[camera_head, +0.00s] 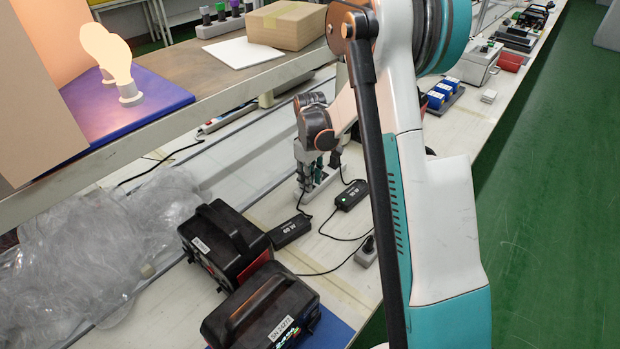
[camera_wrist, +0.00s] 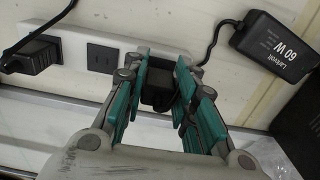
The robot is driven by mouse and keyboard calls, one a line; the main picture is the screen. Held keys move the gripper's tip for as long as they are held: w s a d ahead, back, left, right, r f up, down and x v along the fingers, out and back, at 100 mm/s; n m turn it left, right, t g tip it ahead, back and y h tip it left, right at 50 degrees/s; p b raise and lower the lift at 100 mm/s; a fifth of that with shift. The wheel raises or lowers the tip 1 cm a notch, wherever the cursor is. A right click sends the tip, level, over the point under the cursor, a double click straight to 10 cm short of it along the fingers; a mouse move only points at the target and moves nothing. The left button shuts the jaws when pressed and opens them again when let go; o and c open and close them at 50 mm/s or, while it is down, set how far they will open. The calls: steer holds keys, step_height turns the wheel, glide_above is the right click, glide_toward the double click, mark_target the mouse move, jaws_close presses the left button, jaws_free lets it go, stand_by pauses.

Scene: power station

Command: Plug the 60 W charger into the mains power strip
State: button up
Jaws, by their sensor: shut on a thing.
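The 60 W charger (camera_wrist: 275,46) is a black brick at the upper right of the wrist view. In the head view it (camera_head: 290,231) lies on the bench. Its cable runs towards my gripper (camera_wrist: 160,88). My gripper is shut on a black plug (camera_wrist: 158,84), over the pale power strip (camera_wrist: 150,45). I cannot tell whether this plug is seated. An empty socket (camera_wrist: 104,57) shows left of it, and another black plug (camera_wrist: 38,55) sits at the strip's left. In the head view my gripper (camera_head: 312,172) points down at the strip (camera_head: 327,180), partly hiding it.
A second black charger (camera_head: 351,195) lies right of the 60 W one, with loose cables nearby. Two black cases (camera_head: 225,243) (camera_head: 268,312) stand in front. Clear plastic wrap (camera_head: 95,250) is at left. A raised shelf (camera_head: 240,85) with a cardboard box (camera_head: 287,25) overhangs the back left.

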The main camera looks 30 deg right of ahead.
steer(key=shift+f+b, duration=0.4)
steer(key=shift+f, duration=0.2)
steer(key=o, duration=1.2)
steer(key=shift+c, duration=0.2)
steer(key=shift+r, duration=0.15)
step_height(320, 180, up, 12)
steer(key=shift+f, duration=0.1)
